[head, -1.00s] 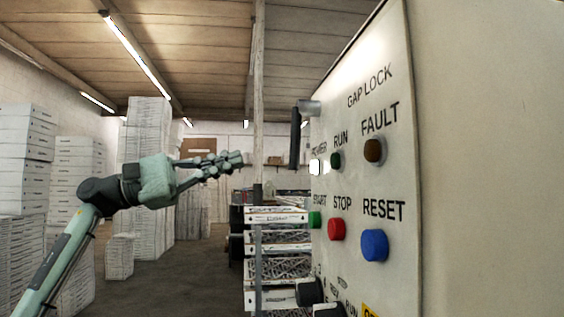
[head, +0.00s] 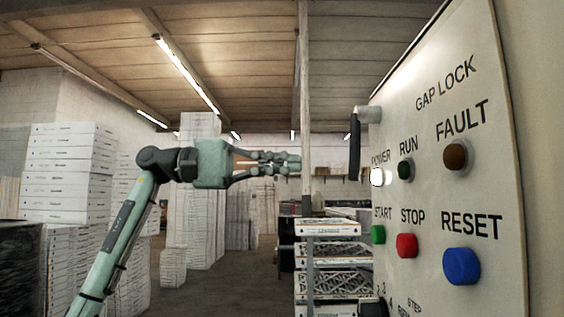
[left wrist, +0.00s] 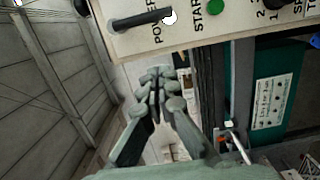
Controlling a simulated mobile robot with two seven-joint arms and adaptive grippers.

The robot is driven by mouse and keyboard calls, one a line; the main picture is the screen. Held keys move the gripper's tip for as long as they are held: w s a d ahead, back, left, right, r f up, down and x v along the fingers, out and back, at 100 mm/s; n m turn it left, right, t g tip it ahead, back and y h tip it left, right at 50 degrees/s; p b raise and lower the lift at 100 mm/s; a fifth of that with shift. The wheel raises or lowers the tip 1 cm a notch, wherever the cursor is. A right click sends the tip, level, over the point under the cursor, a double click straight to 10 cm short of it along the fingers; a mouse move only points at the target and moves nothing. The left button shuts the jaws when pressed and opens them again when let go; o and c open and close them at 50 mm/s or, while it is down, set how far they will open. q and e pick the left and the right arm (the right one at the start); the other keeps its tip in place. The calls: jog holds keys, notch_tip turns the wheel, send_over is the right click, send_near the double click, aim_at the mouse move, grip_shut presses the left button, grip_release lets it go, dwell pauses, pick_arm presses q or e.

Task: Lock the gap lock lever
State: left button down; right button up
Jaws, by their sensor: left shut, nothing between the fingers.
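The gap lock lever (head: 354,146) is a dark bar hanging down from a grey hub at the upper left of the control panel (head: 440,110). In the left wrist view the lever (left wrist: 142,19) shows as a dark bar beside the white power lamp. My left gripper (head: 298,164) is shut and empty, pointing right toward the lever, with a gap between its tips and the lever. In the left wrist view its fingertips (left wrist: 158,78) are together, below the lever in the picture. My right gripper is in neither view.
The panel carries a red stop button (head: 407,245), a blue reset button (head: 461,266) and a green start button (head: 378,234). A rack of framed filters (head: 330,250) stands behind, below the lever. Stacks of white boxes (head: 72,175) stand at the left. Open air surrounds the gripper.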

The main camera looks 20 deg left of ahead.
pick_arm(q)
jog(key=s+d, duration=0.1)
jog(key=d, duration=0.7)
jog(key=shift+s+p, duration=0.3)
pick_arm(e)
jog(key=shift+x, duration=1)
pick_arm(q)
jog(key=shift+d, duration=0.1)
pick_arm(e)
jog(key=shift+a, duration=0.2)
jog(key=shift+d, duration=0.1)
